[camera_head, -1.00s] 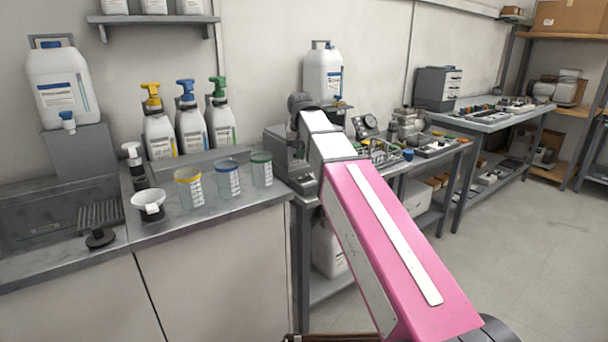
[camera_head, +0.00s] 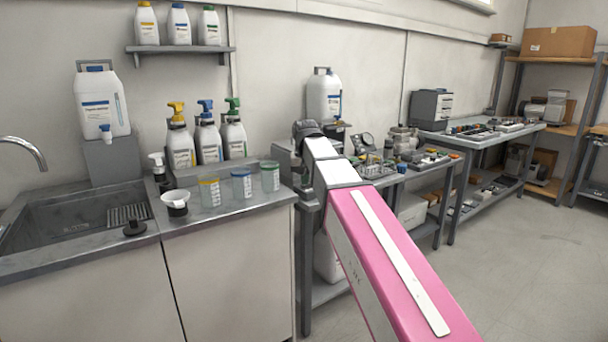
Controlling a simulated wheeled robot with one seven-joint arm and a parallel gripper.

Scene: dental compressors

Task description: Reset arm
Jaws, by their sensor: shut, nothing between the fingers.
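My arm reaches from the lower right up to the middle of the picture, with a pink link (camera_head: 385,262) bearing a white strip, then a white link (camera_head: 328,160). It ends in a dark round joint (camera_head: 306,129) in front of the wall, near the right end of the sink counter. My gripper's fingers do not show; they are out of sight beyond or behind the arm.
The counter (camera_head: 225,215) holds three clear cups with coloured rims, pump bottles and a white funnel (camera_head: 175,199). A sink (camera_head: 75,225) is at left. Cluttered workbenches (camera_head: 480,135) stand beyond the arm. The floor (camera_head: 520,260) at right is clear.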

